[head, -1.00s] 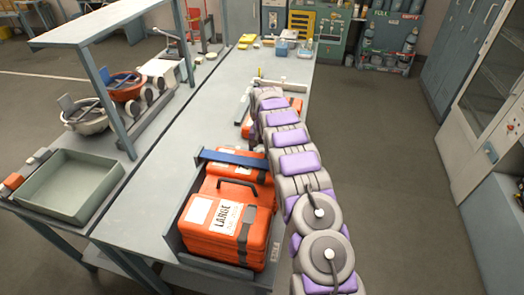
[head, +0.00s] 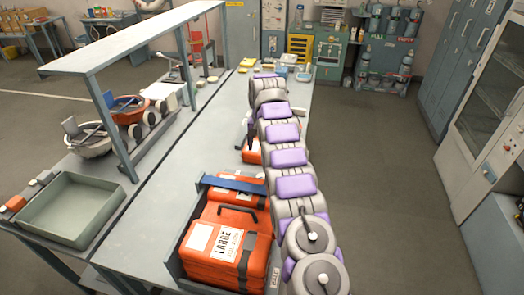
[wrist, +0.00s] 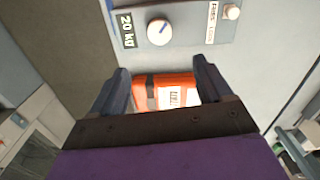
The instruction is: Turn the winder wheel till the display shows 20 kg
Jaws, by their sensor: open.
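In the wrist view a grey panel (wrist: 190,12) carries a dark display (wrist: 126,30) reading "20 kg". Beside the display is a round white knob (wrist: 160,32) with a blue mark, and further right a small pale button (wrist: 231,12) by a printed label. I cannot tell whether this knob is the winder wheel. My gripper (wrist: 163,78) is open, its two dark fingers apart and apparently clear of the knob. An orange case (wrist: 149,93) with a white label shows beyond, between the fingers. In the head view my arm hides the gripper and the panel.
Floor right of the bench is clear.

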